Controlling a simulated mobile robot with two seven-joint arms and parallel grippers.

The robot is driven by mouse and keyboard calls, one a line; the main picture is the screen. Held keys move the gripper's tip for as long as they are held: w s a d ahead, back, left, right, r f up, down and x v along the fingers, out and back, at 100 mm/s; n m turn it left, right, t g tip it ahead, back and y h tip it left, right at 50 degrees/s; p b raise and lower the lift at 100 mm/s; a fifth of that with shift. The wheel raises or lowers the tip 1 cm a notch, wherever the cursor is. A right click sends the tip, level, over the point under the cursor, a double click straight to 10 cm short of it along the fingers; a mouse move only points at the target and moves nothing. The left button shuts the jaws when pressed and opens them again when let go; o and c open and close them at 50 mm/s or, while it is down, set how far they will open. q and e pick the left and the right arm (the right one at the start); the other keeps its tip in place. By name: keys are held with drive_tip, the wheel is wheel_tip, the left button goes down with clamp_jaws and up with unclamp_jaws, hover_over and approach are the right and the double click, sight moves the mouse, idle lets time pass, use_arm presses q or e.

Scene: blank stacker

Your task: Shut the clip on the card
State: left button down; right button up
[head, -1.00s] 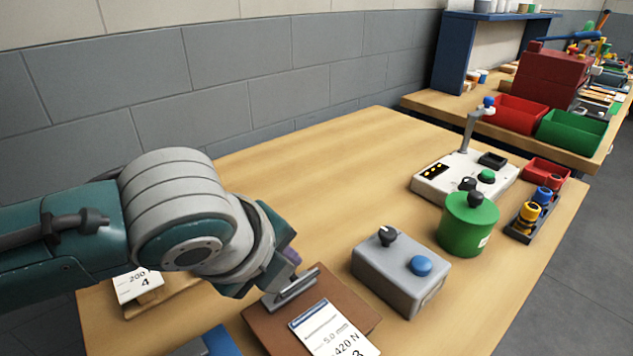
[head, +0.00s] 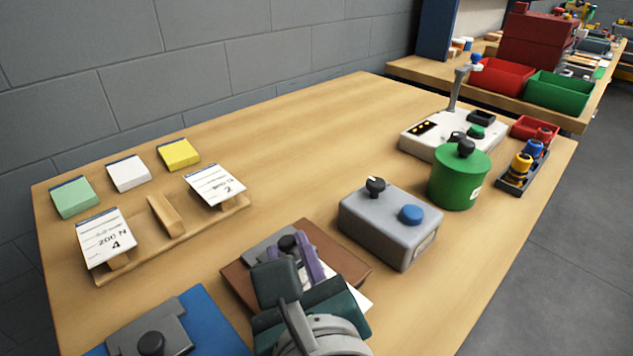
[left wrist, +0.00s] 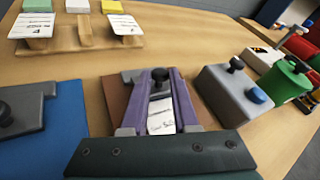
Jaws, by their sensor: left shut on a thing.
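The brown board (head: 238,278) lies near the front of the table. Its grey clip (head: 262,250) with a black knob (head: 288,242) is at the board's far side; how tightly it lies on the card I cannot tell. My left gripper (head: 296,245) reaches over the board from the front, its purple fingers shut on the knob. In the left wrist view the knob (left wrist: 160,74) sits between the fingertips. The white card (left wrist: 160,118) shows between the fingers there, on the board. In the head view the gripper hides most of the card. My right gripper is not in view.
A grey box (head: 390,225) with a dark knob and blue button stands right of the board. A blue board (head: 215,325) with a grey clip is at left. A wooden rack (head: 180,240) holds cards behind. A green canister (head: 460,180) stands further right.

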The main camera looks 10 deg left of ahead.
use_arm(q)
drive_tip(key=shift+s+d+f+m+t+y+b, duration=0.15)
drive_tip(key=shift+f+m+t+y+b, duration=0.2)
drive_tip(key=shift+t+b, duration=0.35)
drive_tip(key=shift+s+d+f+m+t+y+b, duration=0.1)
drive_tip(key=shift+f+m+t+y+b, duration=0.25)
drive_tip(key=shift+b, duration=0.65)
drive_tip(key=c, duration=0.7)
unclamp_jaws()
drive_tip(key=shift+o, duration=0.2)
drive_tip(key=v, duration=1)
